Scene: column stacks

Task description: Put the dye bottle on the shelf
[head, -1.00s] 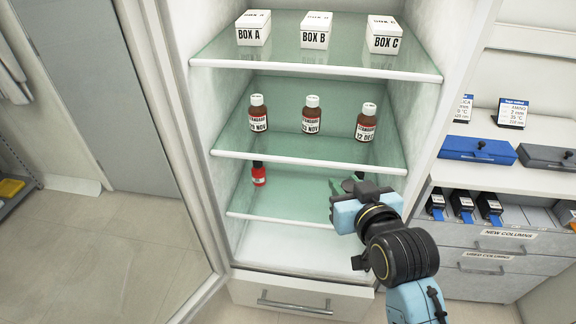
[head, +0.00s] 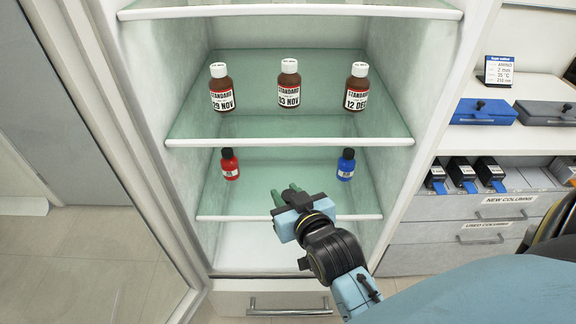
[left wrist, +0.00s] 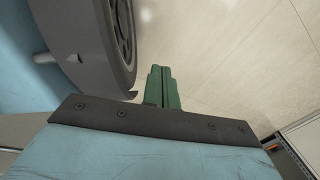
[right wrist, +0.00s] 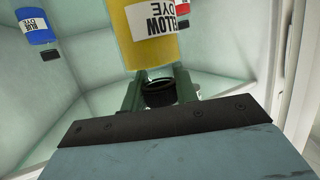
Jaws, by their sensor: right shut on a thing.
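The yellow dye bottle (right wrist: 150,35) fills the top of the right wrist view, its label reading yellow dye. My right gripper (head: 288,195) is shut on its dark cap (right wrist: 160,93). In the head view this gripper is at the middle of the lower glass shelf (head: 225,205), and the yellow bottle is hidden there. A red bottle (head: 230,164) stands on that shelf at the left, and a blue bottle (head: 346,164) at the right. I cannot tell whether the yellow bottle touches the shelf. My left gripper (left wrist: 162,85) is shut and empty, over the floor.
Brown standard bottles (head: 289,85) stand on the glass shelf (head: 190,130) above. The cabinet's side walls and open door (head: 110,150) bound the space. A counter with a blue case (head: 483,111) and several column boxes (head: 462,174) is at right.

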